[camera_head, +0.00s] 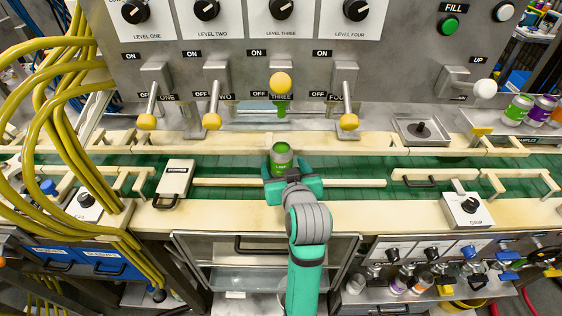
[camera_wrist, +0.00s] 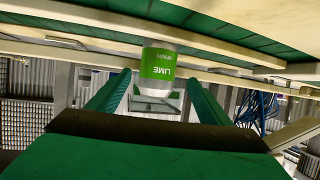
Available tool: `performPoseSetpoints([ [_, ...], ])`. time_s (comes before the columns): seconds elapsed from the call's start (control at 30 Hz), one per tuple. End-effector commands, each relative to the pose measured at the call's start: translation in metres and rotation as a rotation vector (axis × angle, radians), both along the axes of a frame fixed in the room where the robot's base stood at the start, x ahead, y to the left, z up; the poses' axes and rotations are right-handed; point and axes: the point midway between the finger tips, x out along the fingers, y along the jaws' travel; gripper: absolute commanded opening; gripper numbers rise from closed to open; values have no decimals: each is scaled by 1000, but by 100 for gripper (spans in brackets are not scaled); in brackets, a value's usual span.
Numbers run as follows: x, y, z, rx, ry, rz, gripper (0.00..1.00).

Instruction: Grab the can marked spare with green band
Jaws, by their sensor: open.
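A silver can with a green band (camera_head: 282,160) stands on the green conveyor belt at the middle of the head view. In the wrist view the can (camera_wrist: 160,68) shows upside down, with "LIME" and a smaller word, apparently "SPARE", on its green band. My gripper (camera_head: 287,180) is open just in front of the can, at belt height. In the wrist view the two green fingers (camera_wrist: 158,84) reach toward either side of the can, with gaps visible beside it. The can's lower part is hidden by my gripper in the head view.
Pale guide rails (camera_head: 345,183) run along the belt, near a "STOPPER" plate (camera_head: 174,178). Levers with yellow knobs (camera_head: 281,84) hang behind the can. Other cans stand on the right shelf (camera_head: 541,108) and on the lower front shelf (camera_head: 421,284). Yellow hoses (camera_head: 75,165) fill the left.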

Motion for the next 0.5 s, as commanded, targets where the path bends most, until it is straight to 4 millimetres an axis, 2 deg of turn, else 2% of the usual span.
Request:
performPoseSetpoints([
  [0.23,30,3,-16,0,1,-1,72],
  [0.5,37,4,-19,-1,0,-2,72],
])
